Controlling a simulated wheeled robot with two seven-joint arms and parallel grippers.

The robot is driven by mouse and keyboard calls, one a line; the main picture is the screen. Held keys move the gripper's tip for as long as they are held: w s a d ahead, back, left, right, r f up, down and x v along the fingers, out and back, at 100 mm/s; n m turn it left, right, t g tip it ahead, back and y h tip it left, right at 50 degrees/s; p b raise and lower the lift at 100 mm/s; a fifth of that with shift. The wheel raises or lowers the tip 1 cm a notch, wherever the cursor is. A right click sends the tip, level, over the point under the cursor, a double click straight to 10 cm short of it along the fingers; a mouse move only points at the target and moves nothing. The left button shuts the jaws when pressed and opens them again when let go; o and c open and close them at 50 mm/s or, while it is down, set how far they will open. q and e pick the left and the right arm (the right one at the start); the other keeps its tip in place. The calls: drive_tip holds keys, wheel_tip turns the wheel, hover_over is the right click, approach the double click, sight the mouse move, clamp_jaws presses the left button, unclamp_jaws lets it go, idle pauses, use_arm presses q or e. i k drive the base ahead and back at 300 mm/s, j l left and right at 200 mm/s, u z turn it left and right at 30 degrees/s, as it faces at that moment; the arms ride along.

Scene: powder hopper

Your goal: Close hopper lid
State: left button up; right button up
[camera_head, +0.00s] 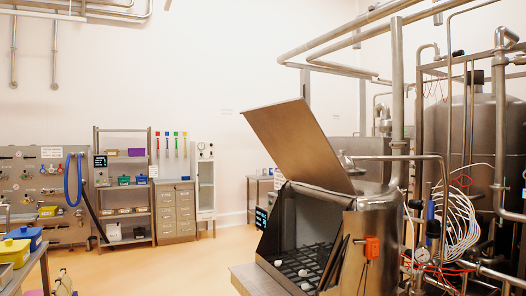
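The hopper (375,235) is a steel vessel with a boxy open mouth, right of centre in the head view. Its lid (303,143) is a flat brownish metal plate, raised and tilted up above the mouth, so the hopper is open. The lid's lower right end meets the hopper's top near the pipework. A dark grate (300,262) with a few pale lumps on it shows inside the mouth. I make out neither of my grippers in this view.
Pipes and tanks (475,140) crowd the right side. Shelves (125,190), a drawer cabinet (176,210) and a bench (25,268) stand at the left. The floor (165,270) between bench and hopper looks clear.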

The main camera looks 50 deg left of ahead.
sight(288, 130)
drive_tip(key=i+u, duration=0.1)
drive_tip(key=u, duration=0.3)
drive_tip(key=l+u, duration=0.1)
drive_tip(key=u, duration=0.25)
drive_tip(key=i+u, duration=0.15)
drive_tip(key=u, duration=0.25)
drive_tip(key=l+u, duration=0.15)
drive_tip(key=u, duration=0.25)
drive_tip(key=i+l+u, duration=0.2)
drive_tip(key=l+u, duration=0.15)
drive_tip(key=l, duration=0.3)
drive_tip(key=i+l+u, duration=0.1)
drive_tip(key=l+u, duration=0.3)
drive_tip(key=l, duration=0.2)
drive_tip(key=l+u, duration=0.35)
drive_tip(key=l, duration=2.1)
drive_tip(key=u, duration=0.05)
